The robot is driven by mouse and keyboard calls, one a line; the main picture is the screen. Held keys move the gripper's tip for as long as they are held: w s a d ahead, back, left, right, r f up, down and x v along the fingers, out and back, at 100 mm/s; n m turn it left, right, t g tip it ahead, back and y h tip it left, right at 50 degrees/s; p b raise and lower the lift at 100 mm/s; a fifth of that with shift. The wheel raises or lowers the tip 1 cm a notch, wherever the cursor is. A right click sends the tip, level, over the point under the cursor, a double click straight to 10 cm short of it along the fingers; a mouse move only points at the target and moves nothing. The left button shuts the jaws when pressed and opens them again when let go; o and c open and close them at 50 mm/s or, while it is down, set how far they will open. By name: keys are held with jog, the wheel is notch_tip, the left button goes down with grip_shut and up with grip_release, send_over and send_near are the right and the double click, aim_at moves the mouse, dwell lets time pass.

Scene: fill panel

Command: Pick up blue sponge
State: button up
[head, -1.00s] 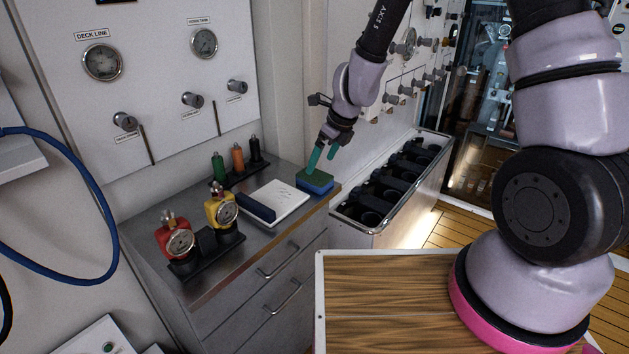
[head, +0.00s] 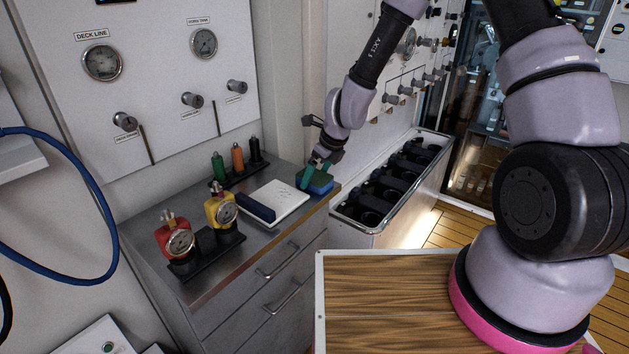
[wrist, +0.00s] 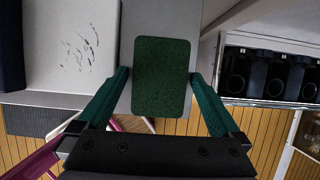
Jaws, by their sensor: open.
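The blue sponge (head: 318,182) has a green top and lies at the right end of the metal counter. In the wrist view its green face (wrist: 161,76) shows between the two fingers. My gripper (head: 317,175) is at the sponge with its green fingers pointing down. In the wrist view my gripper (wrist: 162,95) is open, with one finger on each side of the sponge. Part of the sponge is hidden behind the fingers in the head view.
A white tray (head: 285,206) with a dark blue bar lies left of the sponge. Red (head: 175,240) and yellow (head: 222,208) gauge units stand further left. Small bottles (head: 237,162) stand at the back. An open bin (head: 345,216) of black holders stands right of the counter.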

aim_at(315, 176)
jog(key=shift+f, duration=0.3)
dwell(0.5)
jog(key=c, duration=1.3)
jog(key=shift+r, duration=0.15)
notch_tip(315, 176, up, 6)
jog(key=shift+a+f, duration=0.15)
jog(key=shift+f, duration=0.05)
jog(key=shift+r, duration=2.35)
